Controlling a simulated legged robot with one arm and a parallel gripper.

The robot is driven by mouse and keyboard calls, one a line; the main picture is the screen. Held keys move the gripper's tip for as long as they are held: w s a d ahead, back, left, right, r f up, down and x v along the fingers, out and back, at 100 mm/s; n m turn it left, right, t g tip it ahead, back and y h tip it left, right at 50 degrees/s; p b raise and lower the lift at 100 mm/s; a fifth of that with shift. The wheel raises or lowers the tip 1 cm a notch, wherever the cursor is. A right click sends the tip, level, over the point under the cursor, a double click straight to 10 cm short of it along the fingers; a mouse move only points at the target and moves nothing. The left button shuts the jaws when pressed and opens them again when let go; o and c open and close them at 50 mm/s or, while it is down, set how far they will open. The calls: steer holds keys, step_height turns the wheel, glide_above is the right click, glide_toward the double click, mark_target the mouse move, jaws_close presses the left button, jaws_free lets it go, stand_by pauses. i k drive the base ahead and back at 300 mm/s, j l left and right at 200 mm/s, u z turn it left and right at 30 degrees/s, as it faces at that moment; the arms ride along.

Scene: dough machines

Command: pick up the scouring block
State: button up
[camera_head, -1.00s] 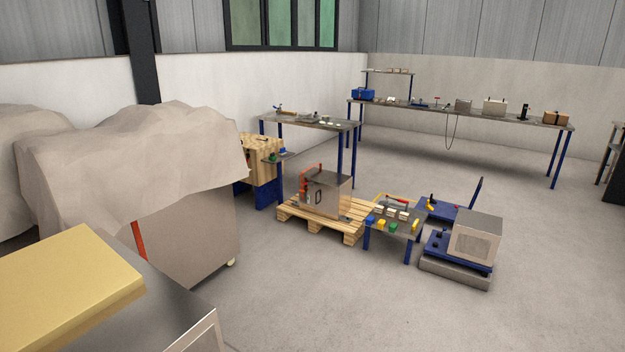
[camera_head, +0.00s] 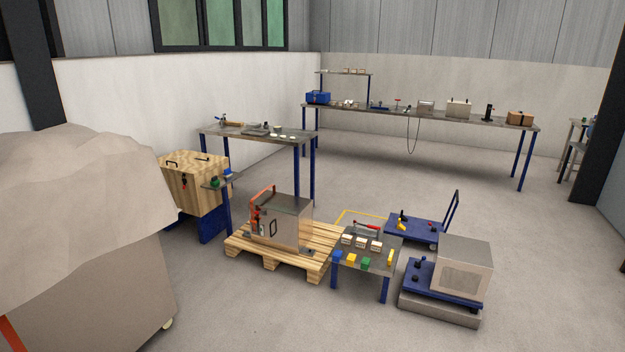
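I cannot tell which thing is the scouring block. A low table (camera_head: 383,257) near the centre holds small blue (camera_head: 338,255), yellow (camera_head: 351,258) and green (camera_head: 366,263) pieces along its front edge, pale blocks (camera_head: 361,243) behind them, and a red-handled tool (camera_head: 367,226). Small items also lie on the taller table (camera_head: 290,134) and on the long bench (camera_head: 440,115) at the back, too small to name. My gripper is not in view.
A covered machine (camera_head: 90,290) fills the left. A pallet (camera_head: 290,262) with a metal box (camera_head: 284,222) stands left of the low table. Blue carts (camera_head: 418,229) and a grey box (camera_head: 464,268) stand to its right. Floor is clear in front and at right (camera_head: 560,240).

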mark_target(215, 181)
steer(key=i+j+u, duration=0.1)
steer(key=i+u, duration=0.2)
steer(key=i, duration=0.2)
steer(key=i+u, duration=0.25)
steer(key=i, duration=0.3)
steer(key=i+l+u, duration=0.1)
steer(key=i+u, duration=0.2)
steer(key=i, duration=0.2)
steer(key=i+l+u, duration=0.3)
steer(key=i, duration=0.2)
steer(key=i+z, duration=0.1)
steer(key=i, duration=0.45)
steer(key=i+j, duration=0.1)
steer(key=i, duration=0.4)
steer(key=i+j+z, duration=0.15)
steer(key=i, duration=0.4)
steer(key=i+z, duration=0.1)
steer(key=i, duration=0.4)
steer(key=i+j+z, duration=1.25)
steer(key=i+j, duration=0.1)
steer(key=j, duration=0.5)
steer(key=i+j+z, duration=0.1)
steer(key=j, duration=0.55)
steer(key=i+j, duration=0.1)
steer(key=j, duration=0.55)
